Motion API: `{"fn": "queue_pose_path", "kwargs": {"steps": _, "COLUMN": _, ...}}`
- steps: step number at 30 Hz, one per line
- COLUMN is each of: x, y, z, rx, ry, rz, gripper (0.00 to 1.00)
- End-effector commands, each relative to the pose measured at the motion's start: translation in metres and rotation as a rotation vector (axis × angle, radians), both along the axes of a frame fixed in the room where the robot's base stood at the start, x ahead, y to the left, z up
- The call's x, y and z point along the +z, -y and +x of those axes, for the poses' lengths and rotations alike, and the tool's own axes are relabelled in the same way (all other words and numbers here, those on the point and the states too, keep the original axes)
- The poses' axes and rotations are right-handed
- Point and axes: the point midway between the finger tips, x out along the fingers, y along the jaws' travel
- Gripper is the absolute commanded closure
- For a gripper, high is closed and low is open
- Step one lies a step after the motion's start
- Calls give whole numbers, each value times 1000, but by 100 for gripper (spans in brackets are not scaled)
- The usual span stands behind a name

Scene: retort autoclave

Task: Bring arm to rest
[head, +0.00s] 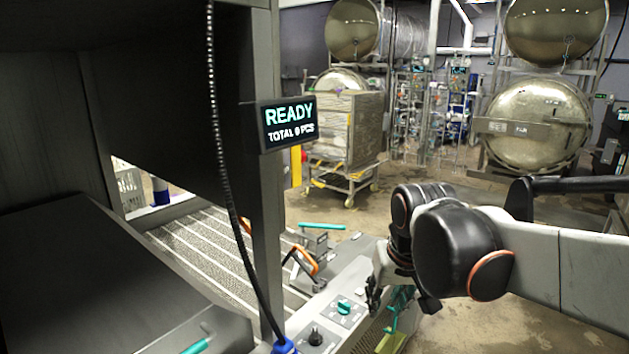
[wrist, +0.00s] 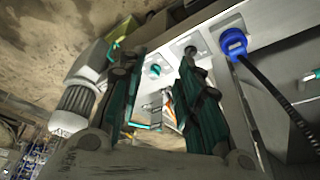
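My arm (head: 560,258) reaches in from the right of the head view and bends down at a black wrist joint. My gripper (head: 387,300) hangs at the right edge of the control panel (head: 362,284), pointing down. In the wrist view its two teal-and-black fingers (wrist: 160,75) stand apart. I see nothing held between them; the panel and floor show through the gap. The fingertips are partly hidden in the head view, and whether they touch the panel edge cannot be told.
The panel carries a teal knob (head: 343,306) and a black knob (head: 315,337). A post bears a display (head: 287,123) reading READY. A black cable (head: 228,165) ends in a blue plug (head: 284,346). A rack cart (head: 345,128) and steel vessels (head: 538,122) stand behind open floor.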

Motion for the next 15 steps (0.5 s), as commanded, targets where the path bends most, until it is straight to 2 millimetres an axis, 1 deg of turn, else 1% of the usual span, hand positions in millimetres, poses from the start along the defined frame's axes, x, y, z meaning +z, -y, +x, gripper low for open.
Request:
{"fn": "queue_pose_path", "kwargs": {"steps": 1, "x": 2, "y": 8, "z": -15, "rx": -7, "ry": 21, "rz": 0, "gripper": 68}}
{"fn": "queue_pose_path", "kwargs": {"steps": 8, "x": 2, "y": 33, "z": -70, "rx": -25, "ry": 117, "rz": -2, "gripper": 68}}
{"fn": "queue_pose_path", "kwargs": {"steps": 12, "x": -6, "y": 46, "z": -101, "rx": -38, "ry": 176, "rz": -6, "gripper": 68}}
{"fn": "queue_pose_path", "kwargs": {"steps": 15, "x": -13, "y": 53, "z": -120, "rx": -45, "ry": 213, "rz": -11, "gripper": 68}}
